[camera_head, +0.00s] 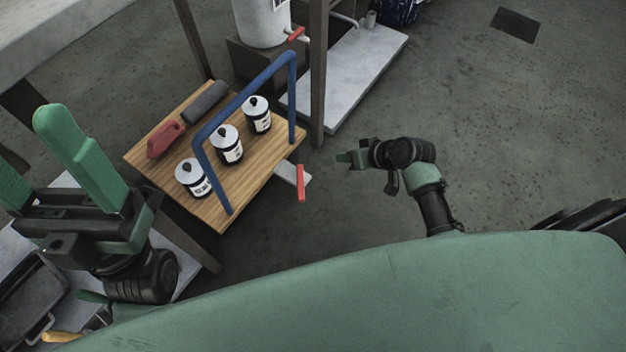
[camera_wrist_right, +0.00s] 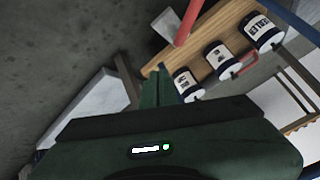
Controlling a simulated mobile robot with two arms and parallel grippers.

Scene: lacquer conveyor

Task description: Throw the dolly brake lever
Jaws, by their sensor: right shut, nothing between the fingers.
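The dolly (camera_head: 262,188) has a wooden deck and a blue push handle (camera_head: 206,165). The lever also shows at the top of the right wrist view (camera_wrist_right: 187,22). My right gripper (camera_head: 342,158) is shut and empty, to the right of the lever and apart from it. Its closed fingers (camera_wrist_right: 158,82) point toward the dolly in the wrist view. My left gripper (camera_head: 28,138) is open and empty at the far left, away from the lever.
Several things stand on the deck: white-lidded cans (camera_head: 227,145), a red item (camera_head: 165,138) and a dark roll (camera_head: 205,101). A dark post (camera_head: 318,80) and a pale platform (camera_head: 355,75) stand behind the dolly. The floor (camera_head: 500,130) to the right is clear.

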